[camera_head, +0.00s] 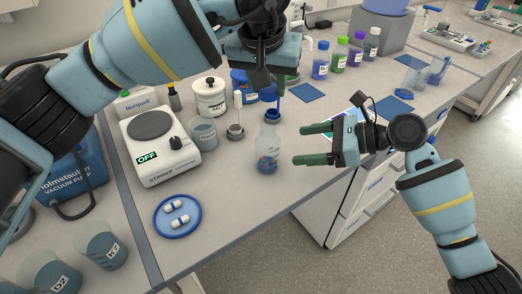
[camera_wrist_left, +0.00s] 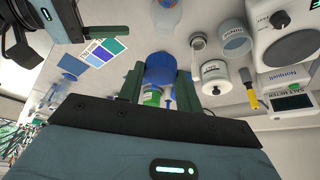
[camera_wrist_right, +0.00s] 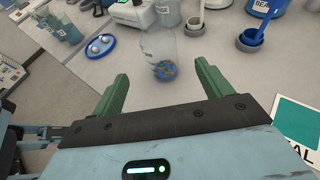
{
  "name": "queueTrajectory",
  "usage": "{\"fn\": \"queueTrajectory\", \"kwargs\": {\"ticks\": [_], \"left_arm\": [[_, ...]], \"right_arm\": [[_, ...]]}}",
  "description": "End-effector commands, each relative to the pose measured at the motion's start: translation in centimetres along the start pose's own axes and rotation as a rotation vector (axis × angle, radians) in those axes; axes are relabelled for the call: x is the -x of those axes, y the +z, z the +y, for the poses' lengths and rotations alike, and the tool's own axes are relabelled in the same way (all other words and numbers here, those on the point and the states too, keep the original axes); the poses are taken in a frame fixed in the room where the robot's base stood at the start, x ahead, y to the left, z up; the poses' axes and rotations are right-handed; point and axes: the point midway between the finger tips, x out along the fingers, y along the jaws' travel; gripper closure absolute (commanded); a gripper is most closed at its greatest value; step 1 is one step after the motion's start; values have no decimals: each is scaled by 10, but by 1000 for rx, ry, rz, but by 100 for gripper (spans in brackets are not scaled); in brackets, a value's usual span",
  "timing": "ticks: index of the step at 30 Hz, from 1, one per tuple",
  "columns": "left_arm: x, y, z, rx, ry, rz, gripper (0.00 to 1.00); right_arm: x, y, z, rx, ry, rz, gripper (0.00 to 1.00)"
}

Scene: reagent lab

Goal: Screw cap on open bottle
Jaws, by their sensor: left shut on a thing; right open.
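A clear open bottle (camera_head: 268,146) with colourful contents at its bottom stands upright on the bench. It also shows in the right wrist view (camera_wrist_right: 160,52) and partly at the top of the left wrist view (camera_wrist_left: 167,18). My left gripper (camera_head: 265,84) is shut on a blue cap (camera_wrist_left: 160,68), held above the bench and apart from the bottle; in the head view the cap is mostly hidden by the gripper. My right gripper (camera_head: 308,145) is open and empty, its fingers level and pointing at the bottle. The bottle stands just beyond its fingertips (camera_wrist_right: 161,72).
A blue dish (camera_head: 178,216) with small white pieces lies nearer. Coloured bottles (camera_head: 339,54) stand behind. The bench edge runs close to the bottle's right.

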Motion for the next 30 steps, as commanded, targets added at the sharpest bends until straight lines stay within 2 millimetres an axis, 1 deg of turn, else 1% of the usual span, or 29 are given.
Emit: {"fn": "queueTrajectory", "kwargs": {"ticks": [8,11,13,17,24,30], "left_arm": [[0,0,0,0,0,0,86],[0,0,0,0,0,0,86],[0,0,0,0,0,0,86],[0,0,0,0,0,0,86],[0,0,0,0,0,0,86],[0,0,0,0,0,0,86]], "right_arm": [[0,0,0,0,0,0,22],[-4,0,0,0,1,0,22],[-10,0,0,0,1,0,22],[-28,1,0,1,2,-1,22],[-70,0,0,0,2,-1,22],[-99,0,0,1,1,1,22]]}}
